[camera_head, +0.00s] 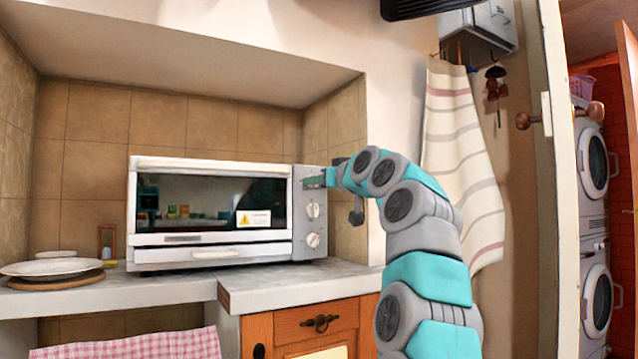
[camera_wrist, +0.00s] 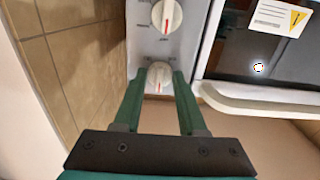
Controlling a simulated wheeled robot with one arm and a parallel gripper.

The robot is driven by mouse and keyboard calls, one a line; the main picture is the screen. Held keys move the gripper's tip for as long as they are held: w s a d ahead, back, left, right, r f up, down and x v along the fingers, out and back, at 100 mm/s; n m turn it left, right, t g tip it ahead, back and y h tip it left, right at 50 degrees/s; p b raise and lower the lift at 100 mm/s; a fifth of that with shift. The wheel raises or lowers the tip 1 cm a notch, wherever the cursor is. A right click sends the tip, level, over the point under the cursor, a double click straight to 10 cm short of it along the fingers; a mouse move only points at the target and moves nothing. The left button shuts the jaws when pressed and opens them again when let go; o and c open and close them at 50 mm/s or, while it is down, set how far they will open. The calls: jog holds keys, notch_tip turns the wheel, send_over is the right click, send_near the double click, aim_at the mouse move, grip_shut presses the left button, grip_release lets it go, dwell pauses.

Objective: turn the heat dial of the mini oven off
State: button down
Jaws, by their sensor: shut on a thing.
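The mini oven (camera_head: 212,252) is white with a dark glass door and stands on the counter. Its control panel (camera_head: 302,225) on the right carries a column of dials. My gripper (camera_head: 314,180) reaches the top of this panel from the right. In the wrist view, which is upside down, my gripper (camera_wrist: 159,82) is shut on the top dial (camera_wrist: 159,72), one finger on each side. This white dial has a red mark toward the bottom of the picture. The middle dial (camera_wrist: 167,14) is free, with a red mark too. The dial labels are too blurred to read.
The oven door handle (camera_wrist: 265,103) runs close beside my gripper. A tiled side wall (camera_wrist: 78,62) stands near on the other side. A plate (camera_head: 52,267) on a wooden board lies left of the oven. A striped cloth (camera_head: 461,155) hangs at the right.

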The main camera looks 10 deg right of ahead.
jog(key=c, duration=0.5)
grip_release()
jog(key=shift+s, duration=0.1)
jog(key=b+v, duration=0.3)
jog(key=v, duration=0.4)
jog(key=shift+s, duration=0.25)
jog(key=shift+d, duration=0.1)
dwell(0.4)
